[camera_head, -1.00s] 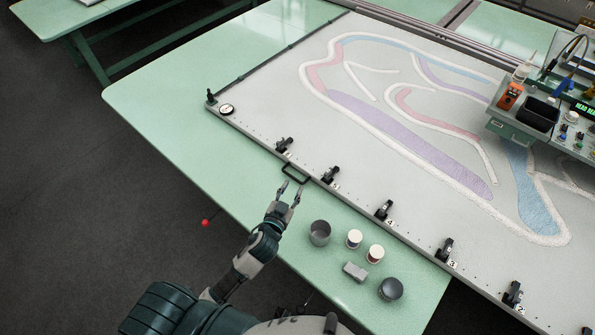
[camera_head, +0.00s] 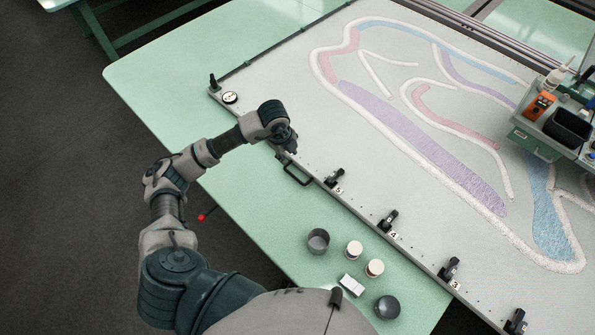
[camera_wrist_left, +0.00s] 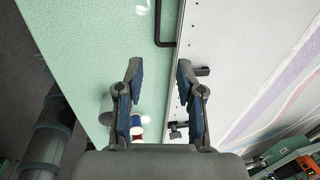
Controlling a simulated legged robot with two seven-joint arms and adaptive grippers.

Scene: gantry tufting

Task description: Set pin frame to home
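The pin frame (camera_head: 330,130) is a large pale panel with a tufted pattern in white, purple, pink and blue, lying on the green table. Numbered black clamps line its near edge, and a black handle (camera_head: 297,177) sticks out from that edge. In the left wrist view the handle (camera_wrist_left: 160,42) shows beyond the fingertips, apart from them. My left gripper (camera_wrist_left: 158,70) is open and empty, with the frame's edge running beyond and between its fingers. In the head view my wrist hangs over the frame's edge by the handle and mostly hides the gripper. My right gripper is not in view.
Cups and spools (camera_head: 354,250) stand on the green table (camera_head: 165,95) near its front edge, with a small light block (camera_head: 352,284). A tool cart (camera_head: 540,142) with a black bin stands over the panel at right. A round gauge (camera_head: 230,97) sits at the frame's left corner.

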